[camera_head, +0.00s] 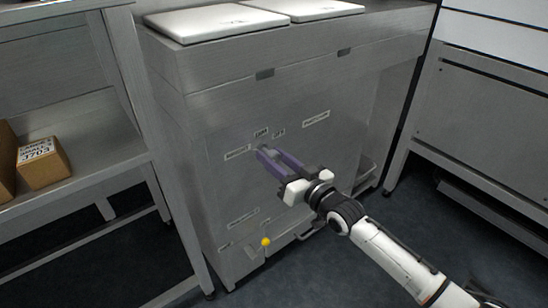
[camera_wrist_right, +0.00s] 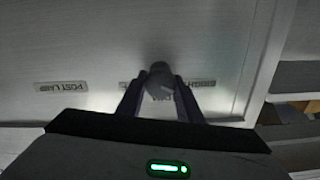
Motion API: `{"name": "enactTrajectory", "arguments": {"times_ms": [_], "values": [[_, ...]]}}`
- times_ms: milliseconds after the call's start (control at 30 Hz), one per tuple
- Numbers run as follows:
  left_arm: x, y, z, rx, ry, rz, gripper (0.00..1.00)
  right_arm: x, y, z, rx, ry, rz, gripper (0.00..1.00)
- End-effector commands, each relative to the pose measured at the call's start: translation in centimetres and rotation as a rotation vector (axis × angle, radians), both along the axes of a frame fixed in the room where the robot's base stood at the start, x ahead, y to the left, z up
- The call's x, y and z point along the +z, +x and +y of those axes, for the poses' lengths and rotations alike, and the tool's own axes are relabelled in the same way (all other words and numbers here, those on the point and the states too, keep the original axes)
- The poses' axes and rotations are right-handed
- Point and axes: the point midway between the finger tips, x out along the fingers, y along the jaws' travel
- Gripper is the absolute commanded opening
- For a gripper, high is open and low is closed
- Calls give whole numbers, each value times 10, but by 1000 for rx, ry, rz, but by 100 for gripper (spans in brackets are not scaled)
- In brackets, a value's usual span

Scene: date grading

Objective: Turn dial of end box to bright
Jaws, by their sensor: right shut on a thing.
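The end box is a grey steel cabinet (camera_head: 215,110) in the middle of the head view. Its dial is a small dark knob on the front face, mostly hidden by my gripper in the head view; it shows as a rounded grey knob (camera_wrist_right: 158,76) in the right wrist view. My right gripper (camera_head: 267,154) is shut on the dial, with one finger on each side of it (camera_wrist_right: 160,92). My left gripper is out of view.
A yellow ball-ended knob (camera_head: 265,241) sits low on the cabinet front. White lids (camera_head: 215,21) lie on top. A steel shelf (camera_head: 95,125) with a cardboard box (camera_head: 42,164) stands left, and another steel unit (camera_head: 495,115) right. Dark floor is clear in front.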

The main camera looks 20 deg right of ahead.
Motion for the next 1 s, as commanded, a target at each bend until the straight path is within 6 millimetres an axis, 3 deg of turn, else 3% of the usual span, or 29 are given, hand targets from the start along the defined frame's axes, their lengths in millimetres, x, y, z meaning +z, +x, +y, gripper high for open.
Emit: {"name": "enactTrajectory", "arguments": {"times_ms": [67,100,200,567,1000], "values": [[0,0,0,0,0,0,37,-1,0,0,0,-6,1,10],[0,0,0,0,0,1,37,-1,0,0,0,-6,1,34],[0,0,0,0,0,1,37,-1,0,0,0,-4,0,51],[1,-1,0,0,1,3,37,0,-4,-1,0,-1,1,51],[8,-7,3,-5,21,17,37,0,-74,-27,0,-4,4,51]]}}
